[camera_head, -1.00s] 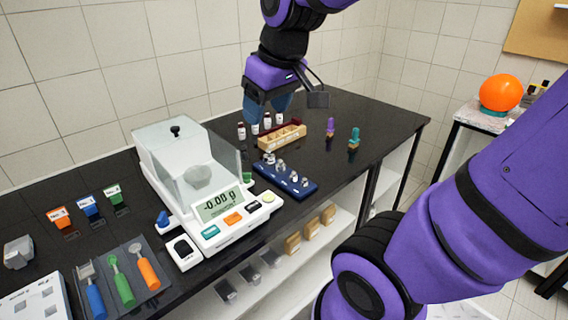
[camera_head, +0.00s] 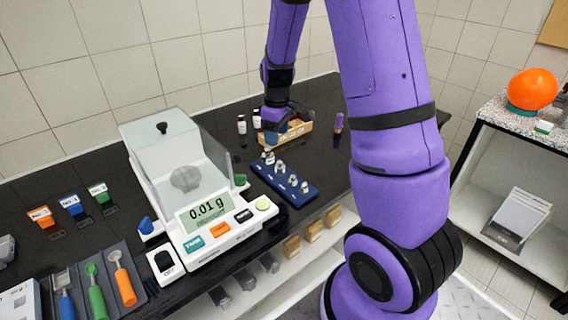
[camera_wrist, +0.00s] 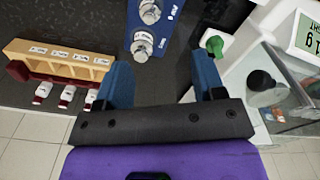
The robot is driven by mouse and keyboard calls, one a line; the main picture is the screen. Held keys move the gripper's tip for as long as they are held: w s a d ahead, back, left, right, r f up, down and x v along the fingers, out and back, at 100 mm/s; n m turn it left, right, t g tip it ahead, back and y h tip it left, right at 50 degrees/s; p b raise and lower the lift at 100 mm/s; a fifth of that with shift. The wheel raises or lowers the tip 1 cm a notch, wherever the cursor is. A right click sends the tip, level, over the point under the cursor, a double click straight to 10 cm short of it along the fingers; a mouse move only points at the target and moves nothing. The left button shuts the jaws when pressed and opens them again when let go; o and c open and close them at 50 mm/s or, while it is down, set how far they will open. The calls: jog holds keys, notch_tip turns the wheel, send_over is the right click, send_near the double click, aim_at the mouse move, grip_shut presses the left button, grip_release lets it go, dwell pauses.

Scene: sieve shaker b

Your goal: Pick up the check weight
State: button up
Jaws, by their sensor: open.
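Several metal check weights (camera_head: 280,167) stand in a blue tray (camera_head: 268,181) beside the balance; I cannot tell which one the task names. In the wrist view, two weights (camera_wrist: 140,46) and part of the blue tray (camera_wrist: 176,38) show at the top, beyond the fingertips. My gripper (camera_wrist: 160,64) is open, with its two blue fingers apart and nothing between them. In the head view, my gripper (camera_head: 284,131) is just behind the far end of the tray, in front of the wooden box, partly hidden by my wrist.
A balance (camera_head: 205,215) with a glass shield stands left of the tray, its display reading 0.01 g. A wooden box (camera_head: 298,134) and small vials (camera_head: 242,125) are behind the tray. A green knob (camera_wrist: 214,44) is close to the right finger.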

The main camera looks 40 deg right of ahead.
send_over(279, 161)
jog(key=f, duration=0.6)
jog(key=shift+d+f, duration=0.2)
jog(key=shift+f, duration=0.1)
jog(key=shift+a+f, duration=0.1)
jog(key=shift+f, duration=3.1)
grip_shut()
jog(key=shift+r, duration=0.2)
